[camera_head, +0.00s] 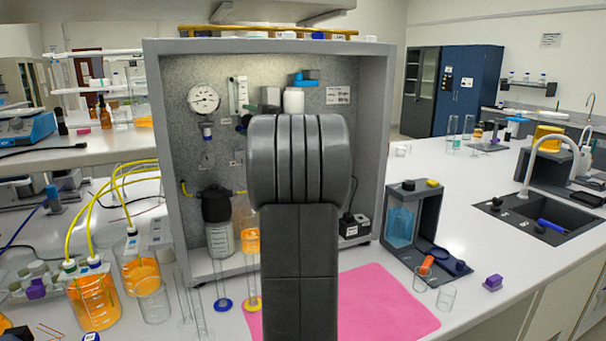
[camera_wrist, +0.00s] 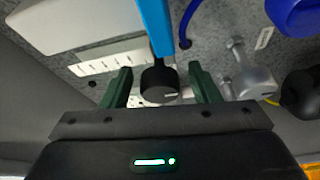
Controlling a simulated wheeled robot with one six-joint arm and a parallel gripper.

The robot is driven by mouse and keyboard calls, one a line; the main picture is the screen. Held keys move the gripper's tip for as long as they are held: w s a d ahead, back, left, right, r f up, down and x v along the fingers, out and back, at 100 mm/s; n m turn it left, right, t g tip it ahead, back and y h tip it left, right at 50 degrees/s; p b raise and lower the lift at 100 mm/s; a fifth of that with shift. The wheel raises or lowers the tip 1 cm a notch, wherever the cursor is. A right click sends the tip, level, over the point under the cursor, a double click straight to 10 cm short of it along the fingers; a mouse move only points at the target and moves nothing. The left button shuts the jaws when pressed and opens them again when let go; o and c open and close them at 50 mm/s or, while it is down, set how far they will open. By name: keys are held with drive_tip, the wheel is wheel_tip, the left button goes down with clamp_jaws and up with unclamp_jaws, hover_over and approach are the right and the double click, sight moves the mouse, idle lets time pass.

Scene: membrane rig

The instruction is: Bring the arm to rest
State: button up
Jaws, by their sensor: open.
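My arm (camera_head: 298,200) stands upright in the middle of the head view, in front of the grey membrane rig (camera_head: 375,140). A black round knob (camera_wrist: 158,84) appears between the fingertips, with gaps on both sides. A blue bar (camera_wrist: 155,25) runs up from the knob. I cannot tell how deep the knob lies between the fingers.
A pressure gauge (camera_head: 204,98) and a flowmeter (camera_head: 238,95) are on the rig's back panel. A pink mat (camera_head: 385,310) lies in front. Orange-filled bottles (camera_head: 95,300) with yellow tubes stand left. A grey stand (camera_head: 428,225) and a sink (camera_head: 535,215) are right.

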drive_tip(key=m+t+b, duration=0.1)
drive_tip(key=m, duration=0.2)
drive_tip(key=shift+b, duration=0.3)
drive_tip(key=shift+m, duration=0.3)
